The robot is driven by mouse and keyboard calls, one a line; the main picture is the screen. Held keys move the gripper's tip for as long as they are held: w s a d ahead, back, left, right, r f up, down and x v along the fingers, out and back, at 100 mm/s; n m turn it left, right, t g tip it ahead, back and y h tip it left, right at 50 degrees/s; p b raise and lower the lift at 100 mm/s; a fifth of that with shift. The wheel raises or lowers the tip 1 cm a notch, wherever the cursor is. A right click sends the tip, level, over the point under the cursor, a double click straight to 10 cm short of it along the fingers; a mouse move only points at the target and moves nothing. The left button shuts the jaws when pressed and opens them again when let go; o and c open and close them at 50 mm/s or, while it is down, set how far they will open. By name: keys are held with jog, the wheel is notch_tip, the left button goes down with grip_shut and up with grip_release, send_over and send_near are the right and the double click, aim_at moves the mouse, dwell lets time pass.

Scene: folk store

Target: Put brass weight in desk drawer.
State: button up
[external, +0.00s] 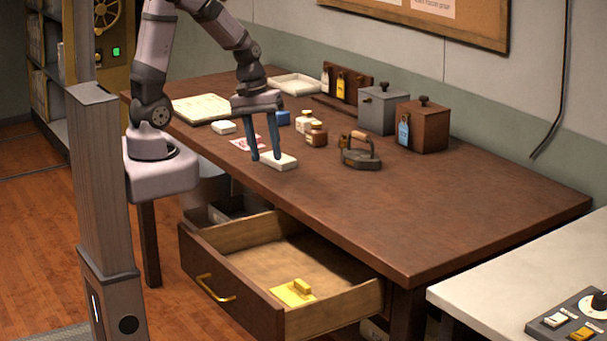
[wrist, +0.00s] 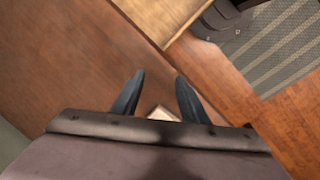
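The desk drawer (external: 229,312) is pulled open under the front of the brown desk. A yellow flat piece with a small raised block (external: 293,292) lies inside it; I cannot tell whether this is the brass weight. A small brass-coloured item (external: 343,142) stands on the desk, partly hidden by the iron. My gripper (external: 266,158) points down near the desk's front edge, with its blue fingers spread apart. A small white block (external: 285,162) is at the fingertips; it also shows between the fingers in the wrist view (wrist: 163,113). No grip on it is visible.
The iron (external: 361,155), small jars (external: 316,134), a grey box (external: 377,110) and a brown box (external: 423,127) stand to the right and behind my gripper. The desk's right part is clear.

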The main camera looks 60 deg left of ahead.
aim_at(345, 136)
jog(key=w+a+n+t, duration=0.1)
jog(key=w+n, duration=0.3)
jog(key=w, duration=0.1)
jog(key=w+a+n+t+h+b, duration=0.1)
jog(key=w+n, duration=0.3)
jog(key=w, duration=0.1)
jog(key=w+a+f+n+t+h, duration=0.1)
jog(key=w+n, duration=0.3)
jog(key=w, duration=0.2)
jog(key=shift+w+a+f+t+b, duration=0.1)
jog(key=shift+a+t+b, duration=0.15)
jog(key=shift+t+b, duration=0.05)
jog(key=w+a+n+t, duration=0.1)
jog(key=w+a+n, duration=0.2)
jog(key=w+n, duration=0.1)
jog(key=w+a+n+t, duration=0.1)
jog(key=w+a+n, duration=0.2)
jog(key=w+n, duration=0.1)
jog(key=w+a+n+t+b, duration=0.1)
jog(key=w+a+n, duration=0.2)
jog(key=w+n, duration=0.1)
jog(key=shift+w+a+f+t, duration=0.15)
jog(key=shift+w+t, duration=0.05)
jog(key=shift+t, duration=0.2)
jog(key=shift+w+a+n, duration=0.25)
jog(key=shift+a+n, duration=0.05)
jog(key=shift+p+x, duration=1.05)
jog(key=shift+x, duration=2.6)
jog(key=shift+a, duration=0.15)
jog(key=shift+c, duration=0.4)
